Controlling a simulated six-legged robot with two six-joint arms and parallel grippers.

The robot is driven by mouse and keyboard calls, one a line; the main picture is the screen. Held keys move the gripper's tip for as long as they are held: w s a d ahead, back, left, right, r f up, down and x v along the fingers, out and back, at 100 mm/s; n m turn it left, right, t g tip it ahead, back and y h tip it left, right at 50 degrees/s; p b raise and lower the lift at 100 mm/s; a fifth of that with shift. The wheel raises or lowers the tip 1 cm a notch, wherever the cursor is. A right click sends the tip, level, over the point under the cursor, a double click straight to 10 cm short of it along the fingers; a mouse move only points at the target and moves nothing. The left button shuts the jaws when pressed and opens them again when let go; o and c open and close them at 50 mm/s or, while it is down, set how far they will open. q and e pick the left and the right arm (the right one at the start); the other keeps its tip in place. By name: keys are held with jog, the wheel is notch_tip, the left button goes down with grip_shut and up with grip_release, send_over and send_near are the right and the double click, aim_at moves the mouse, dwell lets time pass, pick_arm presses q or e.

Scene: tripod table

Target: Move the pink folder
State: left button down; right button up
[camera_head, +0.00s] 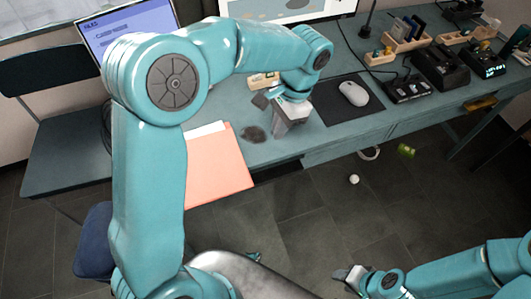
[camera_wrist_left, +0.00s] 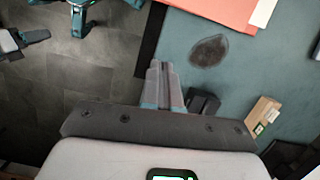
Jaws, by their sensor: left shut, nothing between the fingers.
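The pink folder (camera_head: 218,168) lies flat on the blue-green table, with white paper showing at its far edge. Its near end reaches the table's front edge and seems to stick out slightly. My left arm hides its left side. In the left wrist view a corner of the folder (camera_wrist_left: 225,9) shows at the top. My left gripper (camera_head: 281,128) is shut and empty, to the right of the folder and apart from it, near the front edge. Its closed fingers (camera_wrist_left: 161,66) also show in the wrist view. My right gripper (camera_head: 350,274) is low at the bottom right, away from the folder; its jaw state is unclear.
A dark oval patch (camera_head: 254,133) lies between folder and left gripper. A mouse (camera_head: 353,93) on a black pad (camera_head: 338,103) is to the right. A laptop (camera_head: 120,29) and a monitor (camera_head: 285,10) stand behind. A dark chair (camera_head: 58,125) is left. Small items lie on the floor.

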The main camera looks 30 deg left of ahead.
aim_at(265, 162)
pick_arm(q)
jog(key=b+x, duration=0.1)
jog(key=x, duration=0.9)
jog(key=shift+s+a, duration=0.15)
jog(key=shift+s, duration=0.05)
jog(key=s+a, duration=0.2)
jog(key=shift+s+r, duration=0.1)
jog(key=shift+s, duration=0.5)
pick_arm(e)
jog(key=shift+f, duration=0.5)
pick_arm(q)
jog(key=shift+a, duration=0.1)
pick_arm(e)
jog(key=shift+s+a, duration=0.1)
jog(key=shift+a, duration=0.05)
